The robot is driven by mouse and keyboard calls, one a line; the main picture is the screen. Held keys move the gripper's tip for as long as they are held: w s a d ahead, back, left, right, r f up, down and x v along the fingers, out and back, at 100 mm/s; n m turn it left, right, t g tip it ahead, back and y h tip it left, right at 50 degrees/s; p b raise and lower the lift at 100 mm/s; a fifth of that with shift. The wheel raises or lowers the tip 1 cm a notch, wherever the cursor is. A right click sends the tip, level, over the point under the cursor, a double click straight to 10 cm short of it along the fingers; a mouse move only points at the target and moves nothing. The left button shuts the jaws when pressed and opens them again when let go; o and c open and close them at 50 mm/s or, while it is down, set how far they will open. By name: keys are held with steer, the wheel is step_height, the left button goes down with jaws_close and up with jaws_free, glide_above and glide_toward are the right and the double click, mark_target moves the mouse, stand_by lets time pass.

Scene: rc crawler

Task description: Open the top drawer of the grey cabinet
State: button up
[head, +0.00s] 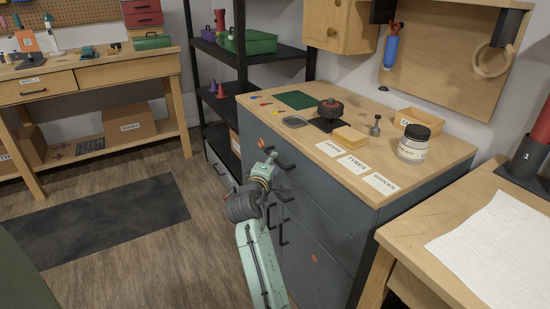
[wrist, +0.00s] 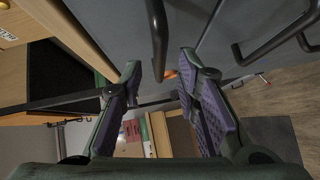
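The grey cabinet (head: 345,235) stands at centre right under a wooden top. Its top drawer looks shut, its front flush with the cabinet. A black bar handle (head: 285,162) on the upper front shows just right of my gripper (head: 266,168). In the wrist view, my gripper (wrist: 160,72) is open, with purple-padded fingers apart. A black handle bar (wrist: 157,35) reaches down between the fingertips, with a visible gap on each side. I cannot tell how deep it sits between the pads.
More black handles (head: 283,232) sit lower on the cabinet front. A jar (head: 413,145), a yellow sponge-like block (head: 349,134) and small parts lie on the top. A black shelf rack (head: 215,130) stands behind left. The floor (head: 140,250) left of the cabinet is clear, with a dark mat (head: 95,220).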

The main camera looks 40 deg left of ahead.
steer(key=shift+x, duration=1.9)
steer(key=shift+c, duration=0.5)
jaws_close()
steer(key=shift+s, duration=0.1)
